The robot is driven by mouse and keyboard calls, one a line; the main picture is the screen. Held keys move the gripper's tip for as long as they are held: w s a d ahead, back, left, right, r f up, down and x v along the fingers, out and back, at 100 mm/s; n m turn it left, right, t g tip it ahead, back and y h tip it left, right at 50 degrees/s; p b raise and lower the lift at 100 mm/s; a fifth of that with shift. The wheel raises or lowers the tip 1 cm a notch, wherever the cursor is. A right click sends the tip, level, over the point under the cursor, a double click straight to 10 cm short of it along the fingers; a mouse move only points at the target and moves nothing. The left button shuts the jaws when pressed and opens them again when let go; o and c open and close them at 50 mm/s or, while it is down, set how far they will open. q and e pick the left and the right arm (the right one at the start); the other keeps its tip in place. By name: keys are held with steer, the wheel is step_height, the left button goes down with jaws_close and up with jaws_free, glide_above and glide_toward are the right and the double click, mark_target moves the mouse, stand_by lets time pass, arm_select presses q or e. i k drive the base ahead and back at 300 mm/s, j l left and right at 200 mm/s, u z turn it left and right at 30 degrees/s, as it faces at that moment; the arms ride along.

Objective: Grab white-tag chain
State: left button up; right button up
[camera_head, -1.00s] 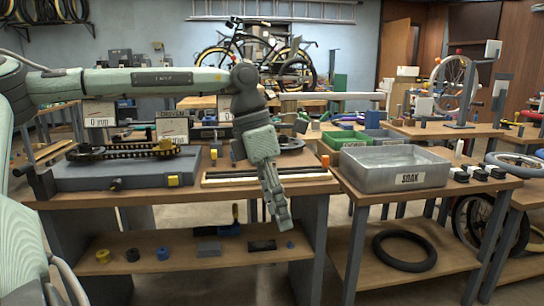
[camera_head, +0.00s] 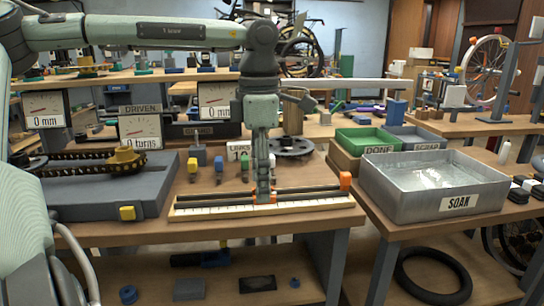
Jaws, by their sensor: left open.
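My left gripper (camera_head: 263,192) points straight down over the front of the near bench, its tips at a white ruler-like rack (camera_head: 215,210) with a dark rail and orange end blocks. It is open; I cannot make out anything between its fingers. A dark chain with gold parts (camera_head: 80,167) lies on the grey fixture block at left; no white tag is clear on it. Small coloured pieces (camera_head: 219,168) stand behind the rack by a label reading LINKS. I cannot pick out a white-tag chain with certainty. My right gripper is not in view.
A metal SOAK tray (camera_head: 478,202) stands on the right bench, with a green DONE bin (camera_head: 366,142) and a grey bin behind it. Dial gauges (camera_head: 140,131) rise behind the fixture. A dark toothed disc (camera_head: 291,147) lies behind the rack. A black tyre (camera_head: 432,275) rests below.

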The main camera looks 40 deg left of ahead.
mark_target(274, 178)
steer(key=i+j, duration=0.7)
steer(key=j, duration=0.2)
